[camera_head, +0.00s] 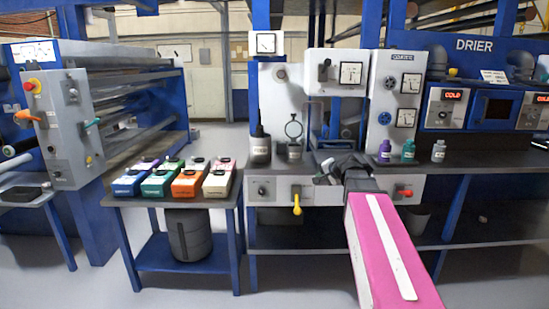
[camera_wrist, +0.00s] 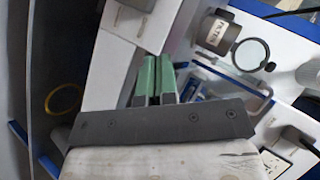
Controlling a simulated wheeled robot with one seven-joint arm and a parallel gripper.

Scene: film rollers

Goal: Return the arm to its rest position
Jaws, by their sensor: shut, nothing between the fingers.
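My gripper (camera_head: 326,174) is in front of the middle machine, at about the height of its counter edge, in the head view. My pink arm reaches up to it from the lower right. In the wrist view my gripper (camera_wrist: 155,78) shows two green fingers side by side, closed together and empty. The wrist appears tilted relative to the machine. The dark wrist parts partly hide the counter behind them in the head view.
A labelled pot (camera_head: 294,151) with a raised ring stands on the counter near a dark bottle (camera_head: 260,147). Small purple (camera_head: 385,150), teal (camera_head: 408,150) and grey bottles (camera_head: 438,150) stand right. Coloured boxes (camera_head: 187,182) lie on the left table (camera_head: 175,201). A yellow handle (camera_head: 297,205) hangs below.

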